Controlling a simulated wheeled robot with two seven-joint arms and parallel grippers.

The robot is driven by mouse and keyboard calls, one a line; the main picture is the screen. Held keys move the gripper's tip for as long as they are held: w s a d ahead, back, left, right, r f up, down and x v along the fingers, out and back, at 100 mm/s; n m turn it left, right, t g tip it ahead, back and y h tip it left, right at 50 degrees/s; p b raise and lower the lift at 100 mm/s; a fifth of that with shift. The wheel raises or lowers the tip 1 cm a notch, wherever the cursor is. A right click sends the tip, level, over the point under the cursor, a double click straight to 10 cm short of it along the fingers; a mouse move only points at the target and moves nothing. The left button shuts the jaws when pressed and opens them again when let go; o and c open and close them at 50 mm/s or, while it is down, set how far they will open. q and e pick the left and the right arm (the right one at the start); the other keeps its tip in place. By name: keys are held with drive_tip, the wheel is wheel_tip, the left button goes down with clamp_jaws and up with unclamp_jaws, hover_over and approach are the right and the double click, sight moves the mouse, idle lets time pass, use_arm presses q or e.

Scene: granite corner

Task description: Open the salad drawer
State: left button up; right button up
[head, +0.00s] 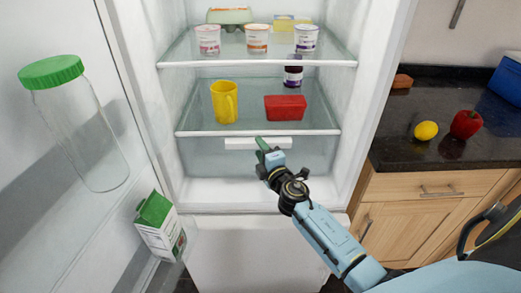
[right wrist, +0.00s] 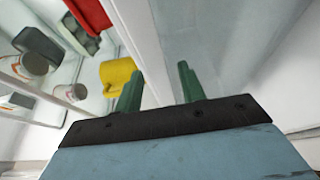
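The salad drawer (head: 310,160) is the clear bin under the lower glass shelf of the open fridge. It appears shut, and a white handle bar (head: 238,143) runs along its upper front. My right gripper (head: 264,147) is at the middle of this handle and hides part of it. In the right wrist view its two green fingers (right wrist: 160,88) stand apart, with a white strip showing in the gap. I cannot tell whether they touch the handle. My left gripper is not in view.
The lower shelf holds a yellow mug (head: 224,102), a red container (head: 285,108) and a dark jar (head: 293,76). Tubs (head: 257,39) stand above. The open door at left carries a green-lidded jar (head: 80,125) and a carton (head: 160,228). A counter (head: 395,147) is at right.

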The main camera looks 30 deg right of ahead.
drive_tip(key=shift+w, duration=0.35)
drive_tip(key=shift+c, duration=0.4)
drive_tip(key=shift+s, duration=0.1)
clamp_jaws()
